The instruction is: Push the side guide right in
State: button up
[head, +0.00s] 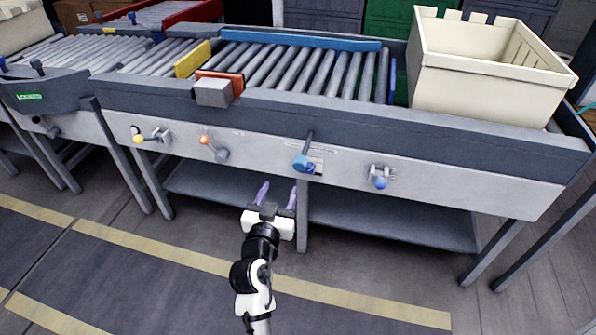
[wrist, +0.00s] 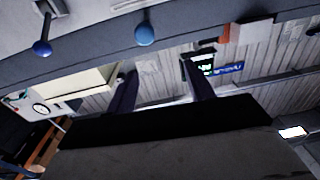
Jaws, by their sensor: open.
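A long blue rail (head: 300,40), which looks like the side guide, runs along the far edge of the roller bed. On the front panel are a blue lever (head: 303,161) with its arm pointing up and a blue ball knob (head: 380,182) to its right. Blue knobs also show in the wrist view (wrist: 145,35). My gripper (head: 277,195) is open and empty, below the front panel and to the left of the blue lever, touching nothing that I can see. Its two dark purple fingers show spread apart in the wrist view (wrist: 161,72).
A yellow knob (head: 139,139) and an orange-tipped lever (head: 205,140) sit left on the panel. A yellow plate (head: 193,59) and an orange plate (head: 222,80) edge the rollers. A cream crate (head: 480,95) stands at the right end. A lower shelf (head: 390,225) lies beneath.

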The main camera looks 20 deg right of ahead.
aim_at(299, 165)
jog(key=shift+g+h, duration=0.3)
jog(key=shift+g, duration=0.1)
jog(key=p+x, duration=0.1)
jog(key=x, duration=0.3)
jog(key=d+f+p+x, duration=0.1)
jog(key=x, duration=0.4)
jog(key=s+p+x, duration=0.1)
jog(key=x, duration=0.3)
jog(key=shift+w+d+f, duration=0.15)
jog(key=shift+w+d, duration=0.2)
jog(key=shift+d, duration=0.15)
jog(key=shift+c, duration=0.4)
